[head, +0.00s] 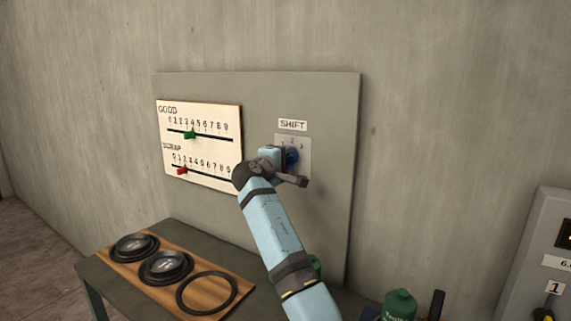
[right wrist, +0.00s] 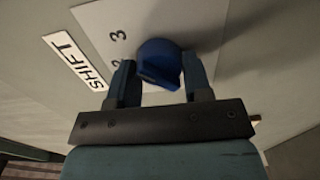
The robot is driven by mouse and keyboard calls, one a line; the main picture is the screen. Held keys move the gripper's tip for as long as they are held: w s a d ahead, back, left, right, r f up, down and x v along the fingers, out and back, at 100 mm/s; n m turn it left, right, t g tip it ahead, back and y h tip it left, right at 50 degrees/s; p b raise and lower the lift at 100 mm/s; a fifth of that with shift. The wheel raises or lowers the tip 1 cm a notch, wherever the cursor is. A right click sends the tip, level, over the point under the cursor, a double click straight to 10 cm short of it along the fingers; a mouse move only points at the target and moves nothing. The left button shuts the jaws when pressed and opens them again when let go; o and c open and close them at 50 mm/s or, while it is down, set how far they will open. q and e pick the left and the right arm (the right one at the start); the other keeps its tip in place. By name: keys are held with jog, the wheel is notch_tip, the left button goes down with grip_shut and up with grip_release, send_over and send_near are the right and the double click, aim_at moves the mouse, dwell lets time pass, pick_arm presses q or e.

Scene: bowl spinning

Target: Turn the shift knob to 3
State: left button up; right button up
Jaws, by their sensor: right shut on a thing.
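The blue shift knob (head: 292,157) is on a pale plate (head: 304,147) under the SHIFT label (head: 293,125) on the grey wall board. My right gripper (head: 283,156) is at the knob and partly hides it in the head view. In the right wrist view the knob (right wrist: 159,62) sits between the two fingers of my right gripper (right wrist: 160,80), which is shut on it. I cannot tell exactly which number the knob points to. My left gripper is not in view.
A white GOOD and SCRAP panel (head: 200,152) with green and red sliders is left of the knob. Below, a table (head: 88,265) holds a wooden board with dark round parts. A green container (head: 399,304) and a grey box (head: 540,255) are at right.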

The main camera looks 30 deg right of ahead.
dwell(0.3)
jog(key=o, duration=0.9)
jog(key=b+v, duration=0.1)
jog(key=v, duration=1.3)
jog(key=shift+d, duration=0.1)
